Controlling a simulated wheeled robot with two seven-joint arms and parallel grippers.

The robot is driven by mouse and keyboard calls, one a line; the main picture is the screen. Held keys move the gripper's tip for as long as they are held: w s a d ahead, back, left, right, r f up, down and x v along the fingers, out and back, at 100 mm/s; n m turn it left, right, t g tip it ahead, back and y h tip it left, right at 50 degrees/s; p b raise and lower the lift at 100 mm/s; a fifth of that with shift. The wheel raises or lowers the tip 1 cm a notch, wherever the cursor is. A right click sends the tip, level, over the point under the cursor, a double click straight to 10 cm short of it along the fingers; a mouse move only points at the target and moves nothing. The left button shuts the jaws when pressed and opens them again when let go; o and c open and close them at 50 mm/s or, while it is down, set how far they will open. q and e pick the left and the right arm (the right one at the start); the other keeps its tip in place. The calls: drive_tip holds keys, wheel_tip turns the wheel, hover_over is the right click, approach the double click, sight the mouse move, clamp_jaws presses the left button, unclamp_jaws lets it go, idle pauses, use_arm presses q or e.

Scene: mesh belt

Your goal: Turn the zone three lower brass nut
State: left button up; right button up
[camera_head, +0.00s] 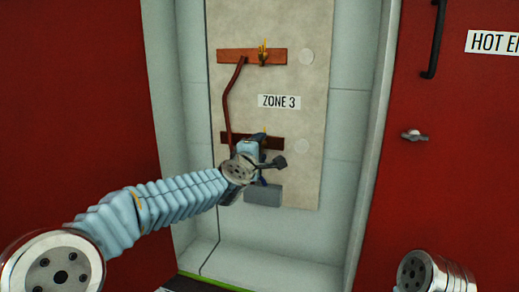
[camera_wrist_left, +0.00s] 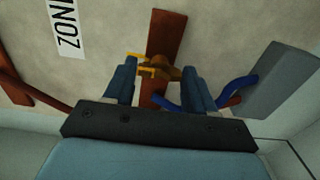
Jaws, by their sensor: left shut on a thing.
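The lower brass nut (camera_wrist_left: 158,68) sits on the lower copper-brown bar (camera_wrist_left: 166,32) under the ZONE 3 label (camera_head: 279,101). My left gripper (camera_wrist_left: 160,74) is shut on this nut, with one blue-grey finger on each side. In the head view my left gripper (camera_head: 258,145) covers most of the nut and the middle of the lower bar (camera_head: 228,139). The upper brass nut (camera_head: 263,54) stands on the upper bar (camera_head: 236,56). My right gripper is not in view.
A brown-red pipe (camera_head: 226,100) links the two bars at the left. A grey box (camera_head: 263,195) with a blue cable (camera_wrist_left: 238,88) is below the lower bar. Red doors stand on both sides, the right one with a black handle (camera_head: 434,40) and a small latch (camera_head: 414,135).

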use_arm(q)
drive_tip(key=shift+f, duration=0.1)
drive_tip(key=o, duration=1)
drive_tip(key=shift+o, duration=0.2)
drive_tip(key=b+v, duration=0.3)
drive_tip(key=v, duration=1.1)
